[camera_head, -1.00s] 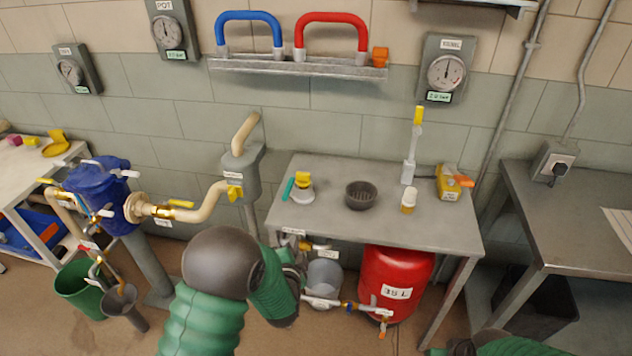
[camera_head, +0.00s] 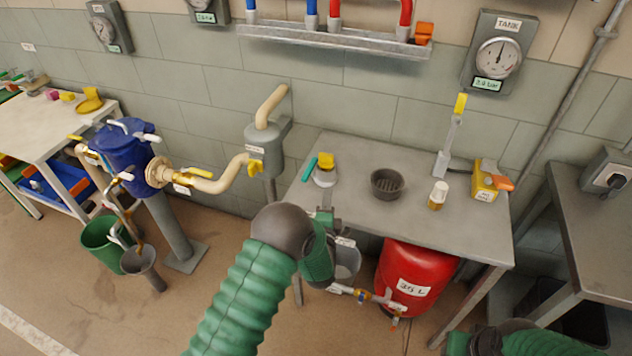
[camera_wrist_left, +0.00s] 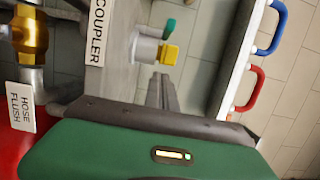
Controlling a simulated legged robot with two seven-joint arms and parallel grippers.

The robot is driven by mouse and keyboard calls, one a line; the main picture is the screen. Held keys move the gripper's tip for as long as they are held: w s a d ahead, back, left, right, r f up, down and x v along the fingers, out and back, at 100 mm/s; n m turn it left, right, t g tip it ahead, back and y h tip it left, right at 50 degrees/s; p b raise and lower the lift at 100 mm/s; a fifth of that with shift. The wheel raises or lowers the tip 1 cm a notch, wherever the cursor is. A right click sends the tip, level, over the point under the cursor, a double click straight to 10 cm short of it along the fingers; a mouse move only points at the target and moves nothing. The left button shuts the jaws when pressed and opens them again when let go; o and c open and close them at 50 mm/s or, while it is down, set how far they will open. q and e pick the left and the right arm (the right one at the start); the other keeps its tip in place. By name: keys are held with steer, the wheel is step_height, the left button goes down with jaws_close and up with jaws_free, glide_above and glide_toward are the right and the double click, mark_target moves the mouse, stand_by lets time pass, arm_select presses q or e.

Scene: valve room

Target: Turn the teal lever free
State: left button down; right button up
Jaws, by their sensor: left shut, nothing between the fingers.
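The teal lever (camera_head: 309,170) sits on the left part of the grey table, beside a light-grey round fitting (camera_head: 325,180) with a yellow block on top. In the left wrist view, the teal lever (camera_wrist_left: 169,28) shows end-on behind the yellow block (camera_wrist_left: 168,52). My left gripper (camera_head: 325,215) is at the table's front edge, just in front of the fitting and apart from the lever. Its narrow fingers (camera_wrist_left: 162,90) are together and empty, pointing at the fitting.
The table (camera_head: 420,220) also bears a dark bowl (camera_head: 387,184), a small bottle (camera_head: 438,195) and a yellow box (camera_head: 486,182). A cream pipe (camera_head: 220,182) runs left of it. A red tank (camera_head: 415,278) stands below. A COUPLER label (camera_wrist_left: 97,32) shows in the wrist view.

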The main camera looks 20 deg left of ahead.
arm_select(q)
steer(key=w+a, duration=0.1)
steer(key=w, duration=0.2)
steer(key=w+a, duration=0.1)
steer(key=w, duration=0.1)
steer(key=shift+w+a, duration=0.1)
steer(key=shift+a, duration=0.2)
steer(key=a, duration=0.2)
steer(key=shift+a+f, duration=0.1)
steer(key=shift+a, duration=0.55)
steer(key=shift+d, duration=0.1)
arm_select(e)
steer(key=shift+a+r, duration=0.2)
steer(key=shift+a, duration=0.1)
steer(key=shift+d, duration=0.1)
steer(key=shift+f, duration=0.1)
